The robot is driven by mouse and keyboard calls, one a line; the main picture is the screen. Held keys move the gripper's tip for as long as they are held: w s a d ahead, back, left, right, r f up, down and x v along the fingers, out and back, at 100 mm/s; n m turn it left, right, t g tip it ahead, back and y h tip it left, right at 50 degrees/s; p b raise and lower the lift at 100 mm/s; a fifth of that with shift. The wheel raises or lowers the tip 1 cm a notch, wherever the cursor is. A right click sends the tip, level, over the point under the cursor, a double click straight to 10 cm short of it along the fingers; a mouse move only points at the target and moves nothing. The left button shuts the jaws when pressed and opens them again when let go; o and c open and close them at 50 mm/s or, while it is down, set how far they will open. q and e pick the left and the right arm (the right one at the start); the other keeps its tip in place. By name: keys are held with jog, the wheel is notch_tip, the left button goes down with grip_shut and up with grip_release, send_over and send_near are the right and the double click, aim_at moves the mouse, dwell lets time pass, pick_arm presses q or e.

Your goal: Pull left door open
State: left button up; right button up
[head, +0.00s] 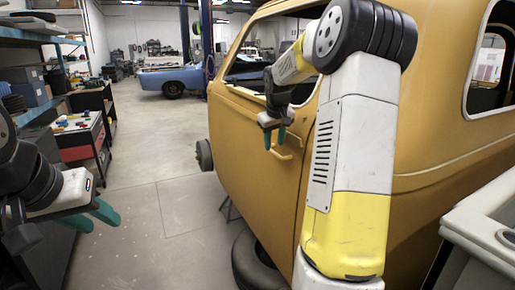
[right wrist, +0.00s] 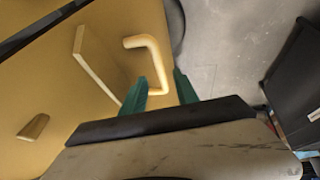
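The left door (head: 240,125) is part of an orange-yellow car shell and looks closed against the body. Its bent bar handle (head: 283,155) is just below my right gripper (head: 275,138). In the right wrist view the handle (right wrist: 146,41) shows as a yellow U-shaped bar. My right gripper's teal fingers (right wrist: 161,80) are apart, and the handle's near end appears between them. I cannot tell whether they touch it. My left gripper (head: 92,216) is open and empty at the lower left, well away from the door.
Shelves and a workbench (head: 85,138) line the left side. A loose tire (head: 255,265) lies on the floor by the car. A wheel hub (head: 203,155) sticks out ahead of the door. The grey floor (head: 160,180) left of the door is clear. A blue car (head: 170,80) stands farther back.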

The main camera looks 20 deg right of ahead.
aim_at(273, 151)
jog(key=shift+x, duration=1.55)
jog(key=shift+s, duration=0.1)
grip_shut()
